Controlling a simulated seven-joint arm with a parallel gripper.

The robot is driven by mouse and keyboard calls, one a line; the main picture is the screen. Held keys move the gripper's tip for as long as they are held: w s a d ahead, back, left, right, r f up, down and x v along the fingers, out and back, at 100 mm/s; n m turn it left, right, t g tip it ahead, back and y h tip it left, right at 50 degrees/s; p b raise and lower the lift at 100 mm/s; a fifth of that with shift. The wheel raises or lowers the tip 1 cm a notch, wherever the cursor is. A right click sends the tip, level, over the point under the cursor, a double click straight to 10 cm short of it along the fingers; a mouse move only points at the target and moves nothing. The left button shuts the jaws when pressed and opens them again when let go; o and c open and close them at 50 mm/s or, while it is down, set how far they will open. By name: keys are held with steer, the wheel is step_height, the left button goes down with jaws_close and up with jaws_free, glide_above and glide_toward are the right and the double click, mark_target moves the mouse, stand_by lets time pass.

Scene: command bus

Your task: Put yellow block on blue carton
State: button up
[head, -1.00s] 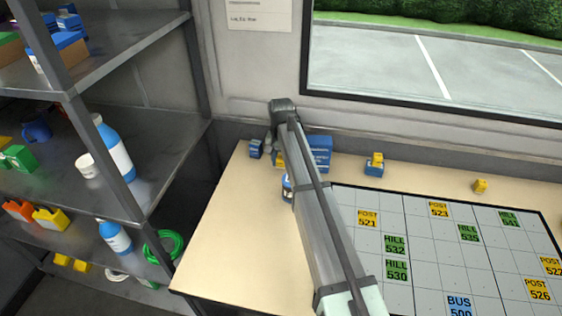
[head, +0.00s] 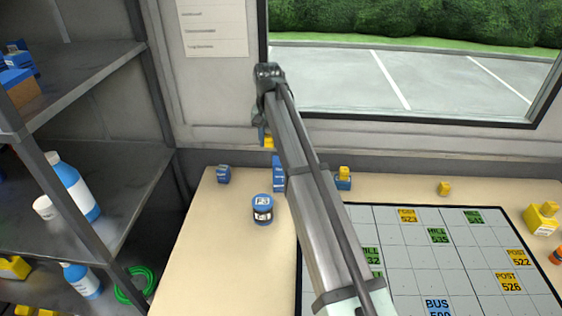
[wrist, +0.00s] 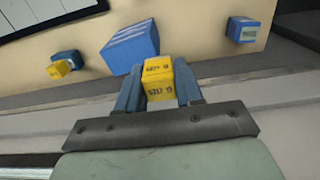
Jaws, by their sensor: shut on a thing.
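My gripper (head: 267,137) is shut on a yellow block (head: 269,143), which it holds in the air above the back of the table. In the wrist view the yellow block (wrist: 158,78), with dark print on its face, sits between the two blue fingers. The blue carton (head: 278,178) stands on the table below it, mostly hidden by my arm in the head view. In the wrist view the blue carton (wrist: 132,47) shows beyond the block, to its upper left; the two look apart, with nothing on the carton's visible faces.
A small blue box (head: 223,174) stands left of the carton. A blue jar (head: 262,209) is in front. A blue box with a yellow block on it (head: 343,180) stands right, and another yellow block (head: 444,188) farther right. A gridded board (head: 400,240) covers the table's right side.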

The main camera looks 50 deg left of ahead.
steer(key=w+d+r, duration=0.3)
steer(key=w+r, duration=0.1)
steer(key=r, duration=0.1)
steer(key=shift+s+d+f, duration=0.1)
steer(key=shift+f, duration=4.85)
steer(key=shift+f, duration=0.15)
steer(key=o, duration=1)
step_height(320, 180, up, 12)
steer(key=shift+r, duration=0.15)
